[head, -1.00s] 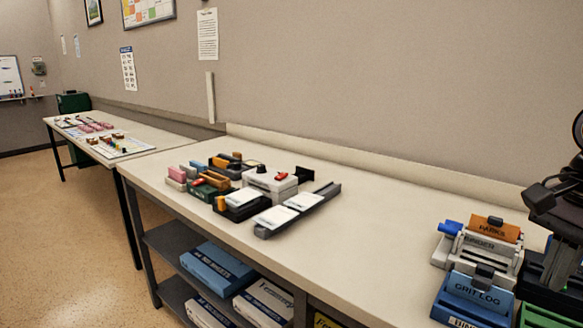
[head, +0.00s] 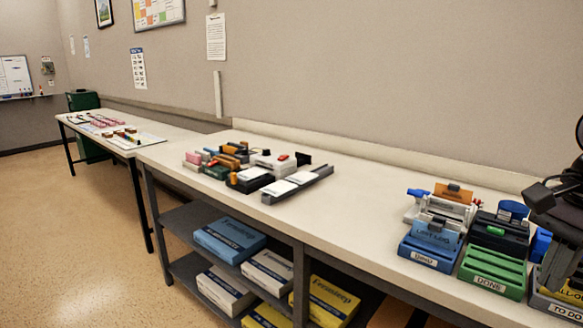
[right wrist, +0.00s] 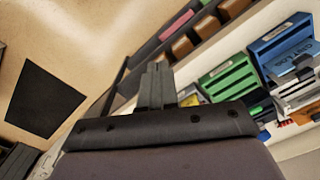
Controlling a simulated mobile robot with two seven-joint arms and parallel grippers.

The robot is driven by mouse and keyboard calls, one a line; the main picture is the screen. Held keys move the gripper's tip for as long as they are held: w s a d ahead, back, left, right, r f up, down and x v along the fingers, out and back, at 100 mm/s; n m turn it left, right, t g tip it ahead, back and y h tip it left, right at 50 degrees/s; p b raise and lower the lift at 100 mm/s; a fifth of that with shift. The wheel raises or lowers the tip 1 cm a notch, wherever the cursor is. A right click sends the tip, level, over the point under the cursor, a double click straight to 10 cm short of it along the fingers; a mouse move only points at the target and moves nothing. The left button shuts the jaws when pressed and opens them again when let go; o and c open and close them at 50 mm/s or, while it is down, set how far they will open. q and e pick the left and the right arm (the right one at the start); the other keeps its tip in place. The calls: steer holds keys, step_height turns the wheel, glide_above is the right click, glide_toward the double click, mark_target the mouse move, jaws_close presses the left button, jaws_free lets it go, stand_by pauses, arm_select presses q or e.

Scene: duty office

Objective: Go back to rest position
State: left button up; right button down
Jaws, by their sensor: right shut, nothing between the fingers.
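My right gripper (head: 559,262) is at the right edge of the head view, partly cut off, with its dark body above the desk trays. In the right wrist view its two dark fingers (right wrist: 156,86) are together, with nothing between them. It appears above the front part of the table (head: 350,200), close to the labelled trays. My left gripper is not in view.
A blue tray (head: 428,252), a green tray marked DONE (head: 492,275) and a grey TO DO tray (head: 550,306) stand near the gripper. Stamps and pads (head: 250,165) cluster farther left. Boxes (head: 230,238) fill the shelves below. The tabletop between is clear.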

step_height(320, 180, down, 22)
steer(key=m+t+y+p, duration=0.1)
steer(key=m+t+y, duration=0.95)
steer(key=m, duration=1.95)
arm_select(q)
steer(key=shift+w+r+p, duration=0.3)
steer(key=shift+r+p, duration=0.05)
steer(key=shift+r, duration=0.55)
arm_select(e)
steer(key=s+a+f+m+h, duration=0.4)
steer(key=a+f+m, duration=0.3)
steer(key=m, duration=0.5)
steer(key=s+a+f+m+h, duration=0.4)
steer(key=s+a+f+m, duration=0.3)
steer(key=m, duration=0.6)
step_height(320, 180, down, 2)
steer(key=shift+s+a+h, duration=0.25)
steer(key=shift+a+h, duration=0.1)
steer(key=shift+a, duration=0.2)
steer(key=shift+d, duration=0.1)
